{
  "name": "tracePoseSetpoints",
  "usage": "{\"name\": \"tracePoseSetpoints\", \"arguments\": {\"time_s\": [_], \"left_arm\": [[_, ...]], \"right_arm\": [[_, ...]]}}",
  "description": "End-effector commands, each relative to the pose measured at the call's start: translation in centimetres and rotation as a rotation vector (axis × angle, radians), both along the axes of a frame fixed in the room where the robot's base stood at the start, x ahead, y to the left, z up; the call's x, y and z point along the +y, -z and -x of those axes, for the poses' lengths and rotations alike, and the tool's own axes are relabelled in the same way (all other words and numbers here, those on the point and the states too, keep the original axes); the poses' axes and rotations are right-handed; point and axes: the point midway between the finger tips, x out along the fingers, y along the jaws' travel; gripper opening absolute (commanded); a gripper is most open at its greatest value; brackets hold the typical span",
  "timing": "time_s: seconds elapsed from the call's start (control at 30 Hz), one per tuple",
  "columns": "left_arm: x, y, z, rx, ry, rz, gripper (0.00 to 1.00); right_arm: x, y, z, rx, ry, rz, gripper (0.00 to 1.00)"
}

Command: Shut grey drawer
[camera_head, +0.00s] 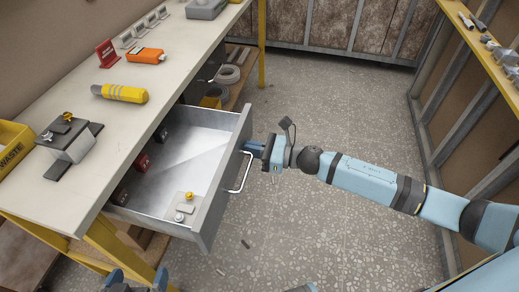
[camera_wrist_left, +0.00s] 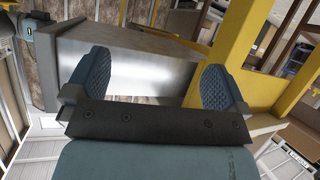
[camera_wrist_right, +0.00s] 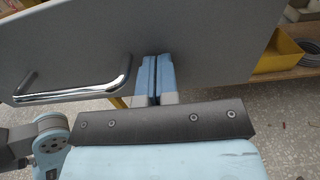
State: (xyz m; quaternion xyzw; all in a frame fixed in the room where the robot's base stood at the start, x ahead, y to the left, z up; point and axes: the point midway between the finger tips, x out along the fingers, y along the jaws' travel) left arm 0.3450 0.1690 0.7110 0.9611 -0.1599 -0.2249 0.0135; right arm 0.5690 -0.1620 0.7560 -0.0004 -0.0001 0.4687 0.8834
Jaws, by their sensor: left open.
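The grey drawer (camera_head: 228,172) is pulled out from under the workbench, and its inside shows from above. Its bar handle (camera_head: 243,178) is on the front panel and also shows in the right wrist view (camera_wrist_right: 75,94). My right gripper (camera_head: 253,148) is at the drawer front, beside the handle. In the right wrist view its blue fingers (camera_wrist_right: 156,68) are together with nothing between them, pointing at the front panel; I cannot tell whether they touch it. My left gripper (camera_head: 138,278) is low at the bottom edge, its fingers (camera_wrist_left: 152,82) wide apart and empty.
The workbench top (camera_head: 125,117) holds a yellow-handled tool (camera_head: 122,93), an orange device (camera_head: 146,55) and a grey block with knobs (camera_head: 70,139). A small knobbed plate (camera_head: 186,205) is in the drawer. A yellow bench leg (camera_head: 110,245) stands near my left gripper. Open floor lies right of the drawer.

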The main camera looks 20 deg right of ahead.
Motion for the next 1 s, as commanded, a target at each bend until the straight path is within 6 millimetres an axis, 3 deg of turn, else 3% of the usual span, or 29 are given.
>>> {"name": "tracePoseSetpoints", "arguments": {"time_s": [0.37, 0.6, 0.8, 1.0], "left_arm": [[-0.3, -0.3, -0.3, -0.031, 0.003, 0.019, 1.0], [-1.1, -2.1, -1.2, -0.118, 0.016, 0.059, 1.0], [-2.0, -3.7, -1.7, -0.193, 0.033, 0.101, 1.0], [-2.8, -5.3, -2.1, -0.252, 0.043, 0.142, 1.0]], "right_arm": [[8.0, -0.1, -5.3, -0.004, -0.002, -0.004, 0.0], [13.1, 0.0, -8.7, -0.003, -0.003, -0.002, 0.0], [16.2, 0.1, -10.9, -0.002, -0.002, -0.002, 0.0], [18.0, 0.0, -12.1, -0.001, -0.001, -0.001, 0.0]]}}
